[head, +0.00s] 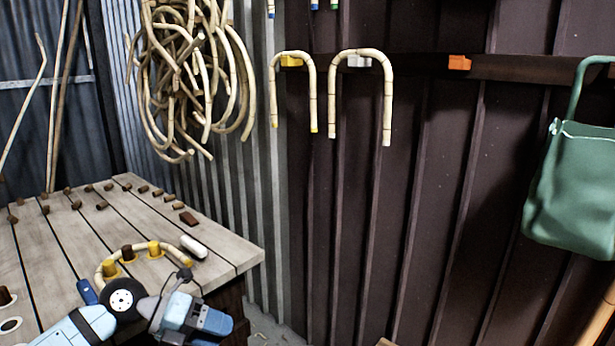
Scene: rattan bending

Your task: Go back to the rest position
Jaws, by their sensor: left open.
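My left gripper (186,277) is low in the head view, over the front of the wooden workbench (228,252). It is open, and no object shows between its fingers. Just behind it, a pale bent rattan cane (104,263) curves around yellow and brown pegs (127,252) on the bench. The gripper overlaps the cane's near right end in the picture; I cannot tell if they touch. My right gripper is out of view.
Two bent canes (314,90) (388,95) hang on yellow and white wall hooks. An orange hook (459,62) is empty. A rattan bundle (190,80) and green bag (570,190) hang too.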

